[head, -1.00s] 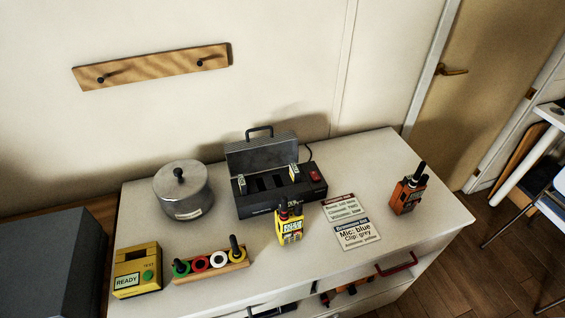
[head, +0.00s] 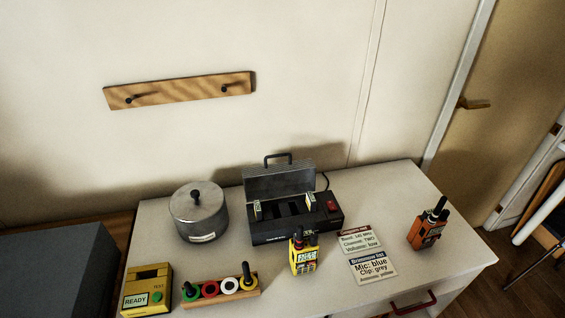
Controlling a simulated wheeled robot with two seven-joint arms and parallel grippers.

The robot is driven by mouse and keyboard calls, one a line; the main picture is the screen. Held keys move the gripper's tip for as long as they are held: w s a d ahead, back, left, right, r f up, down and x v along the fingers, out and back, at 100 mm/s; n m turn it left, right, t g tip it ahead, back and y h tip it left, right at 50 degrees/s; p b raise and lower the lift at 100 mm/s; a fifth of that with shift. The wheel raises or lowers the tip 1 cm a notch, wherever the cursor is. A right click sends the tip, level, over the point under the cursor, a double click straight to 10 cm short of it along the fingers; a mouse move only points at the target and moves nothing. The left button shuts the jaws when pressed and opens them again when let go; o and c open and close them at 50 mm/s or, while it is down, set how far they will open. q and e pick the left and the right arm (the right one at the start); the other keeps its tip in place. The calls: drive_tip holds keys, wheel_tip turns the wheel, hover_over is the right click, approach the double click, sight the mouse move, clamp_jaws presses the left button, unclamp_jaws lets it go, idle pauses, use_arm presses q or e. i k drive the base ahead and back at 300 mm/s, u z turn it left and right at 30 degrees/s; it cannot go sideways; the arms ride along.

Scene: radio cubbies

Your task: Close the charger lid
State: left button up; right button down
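The black charger (head: 297,228) stands at the back middle of the white table in the head view. Its grey lid (head: 279,182) is open, standing up at the rear with a handle on its top edge. Dark slots show inside the charger, and a red switch sits at its right end. A yellow radio (head: 304,254) stands just in front of the charger and hides part of its front. Neither of my grippers is in view.
A lidded metal pot (head: 198,213) stands left of the charger. A yellow READY tester (head: 147,291) and a rack of coloured rings (head: 221,291) are at front left. Two cards (head: 373,267) lie right of the yellow radio. An orange radio (head: 427,230) stands at right.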

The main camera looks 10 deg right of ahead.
sight(267, 181)
drive_tip(key=z, duration=0.5)
drive_tip(key=k, duration=1.1)
drive_tip(key=u, duration=0.5)
drive_tip(key=i, duration=0.65)
drive_tip(key=u, duration=0.65)
